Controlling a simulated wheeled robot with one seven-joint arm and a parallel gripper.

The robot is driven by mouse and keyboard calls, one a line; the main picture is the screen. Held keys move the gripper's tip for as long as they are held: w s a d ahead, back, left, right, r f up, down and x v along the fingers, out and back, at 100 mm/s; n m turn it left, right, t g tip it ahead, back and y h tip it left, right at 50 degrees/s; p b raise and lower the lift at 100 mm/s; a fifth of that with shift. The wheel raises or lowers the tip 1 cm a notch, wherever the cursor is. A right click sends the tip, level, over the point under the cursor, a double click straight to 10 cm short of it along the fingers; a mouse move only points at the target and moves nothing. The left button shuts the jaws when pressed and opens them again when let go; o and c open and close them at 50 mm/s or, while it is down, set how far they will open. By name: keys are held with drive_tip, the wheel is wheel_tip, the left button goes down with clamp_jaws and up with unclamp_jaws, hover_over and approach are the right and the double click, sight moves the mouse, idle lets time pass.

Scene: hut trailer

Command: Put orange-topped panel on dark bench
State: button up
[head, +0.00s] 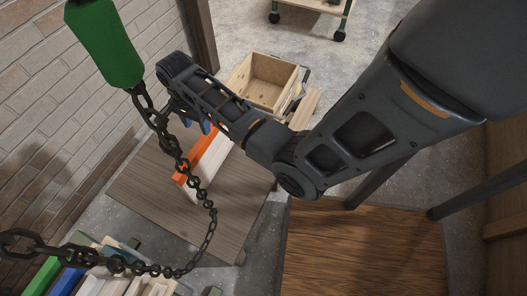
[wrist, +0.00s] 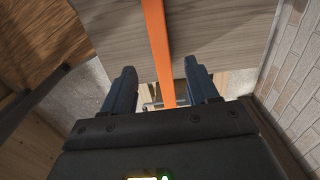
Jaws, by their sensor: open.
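The orange-topped panel (head: 208,158), white with an orange upper edge, stands on a grey-brown wooden table (head: 140,192). In the wrist view its orange edge (wrist: 157,40) runs as a narrow strip between my fingers. My gripper (head: 196,122) is over the panel's far part, with blue fingers spread. In the wrist view the open gripper (wrist: 162,88) has one finger on each side of the strip, with gaps. I cannot tell how far the fingertips reach down. The dark bench (head: 360,255), with a brown wood top, is at the lower right; its visible top is bare.
A hanging chain (head: 208,205) with a green handle (head: 105,42) crosses in front of the table. A wooden crate (head: 268,82) stands beyond it. Several coloured pieces (head: 100,278) lie at lower left. A brick wall (head: 60,110) borders the left.

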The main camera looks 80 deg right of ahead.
drive_tip(key=s+a+f+n+t+h, duration=0.2)
drive_tip(key=s+a+n+t, duration=0.4)
drive_tip(key=s+a+n, duration=0.65)
drive_tip(key=s+a+r+n+t, duration=0.2)
drive_tip(key=s+r, duration=0.3)
drive_tip(key=r, duration=0.4)
drive_tip(key=s+a+r+n+t+y, duration=0.1)
drive_tip(key=s+a+r+n+t, duration=0.2)
drive_tip(key=r, duration=0.5)
drive_tip(key=s+a+r+n+t+y, duration=0.1)
drive_tip(key=s+a+r+n+t, duration=0.2)
drive_tip(key=s+a+r, duration=0.3)
wheel_tip(320, 180, up, 4)
drive_tip(key=shift+s+f+t, duration=0.2)
drive_tip(key=shift+s+t, duration=0.2)
drive_tip(key=shift+s, duration=0.1)
drive_tip(key=shift+n, duration=0.25)
